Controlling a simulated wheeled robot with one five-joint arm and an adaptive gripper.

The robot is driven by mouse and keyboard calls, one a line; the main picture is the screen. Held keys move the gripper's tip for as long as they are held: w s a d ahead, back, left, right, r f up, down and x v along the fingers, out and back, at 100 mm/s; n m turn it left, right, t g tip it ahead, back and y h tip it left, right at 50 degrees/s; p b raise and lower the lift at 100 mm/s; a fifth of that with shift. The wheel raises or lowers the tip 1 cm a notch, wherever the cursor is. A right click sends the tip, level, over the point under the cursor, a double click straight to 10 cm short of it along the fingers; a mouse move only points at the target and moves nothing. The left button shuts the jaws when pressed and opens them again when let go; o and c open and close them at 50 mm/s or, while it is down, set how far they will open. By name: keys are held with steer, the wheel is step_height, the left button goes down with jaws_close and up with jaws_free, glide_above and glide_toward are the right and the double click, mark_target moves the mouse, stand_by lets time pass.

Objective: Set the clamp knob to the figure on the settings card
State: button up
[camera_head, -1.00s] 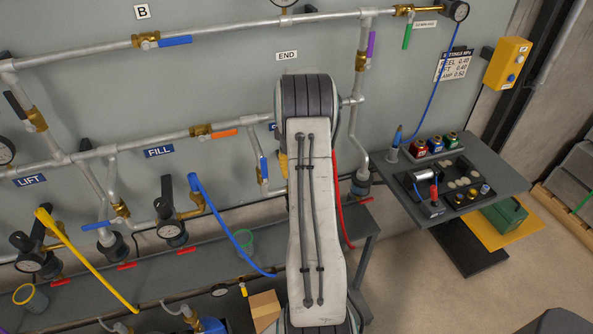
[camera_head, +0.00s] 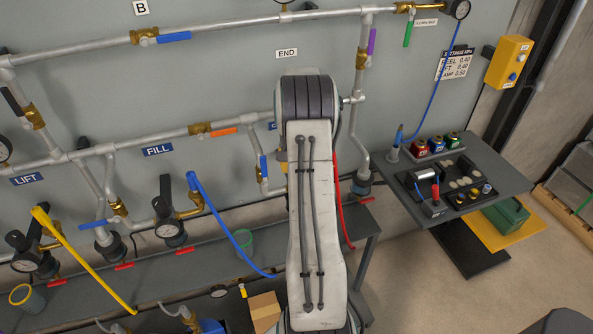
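The settings card (camera_head: 454,64) hangs on the wall at the upper right. Its lines seem to end in "EEL", "FT" and "AMP"; the figures are too small to read surely. A blue label (camera_head: 272,126) starting with "C" is mostly hidden behind my arm. Below and right of it, a dark regulator body (camera_head: 360,188) shows at the foot of a grey pipe, beside my arm. I cannot tell whether it carries the clamp knob. My gripper is hidden behind my upright arm, so its state does not show.
Other stations bear the labels FILL (camera_head: 158,149) and LIFT (camera_head: 27,180), with gauges and hoses. A grey bench (camera_head: 110,285) runs below the pipes. A side table (camera_head: 485,165) with jars and a tool tray stands at the right. Open floor lies at the lower right.

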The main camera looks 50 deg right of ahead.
steer(key=shift+f+m, duration=0.15)
steer(key=shift+m, duration=0.45)
steer(key=shift+s, duration=0.1)
steer(key=o, duration=1.2)
steer(key=shift+r, duration=0.2)
step_height(320, 180, up, 12)
steer(key=shift+f, duration=0.1)
steer(key=shift+o, duration=0.3)
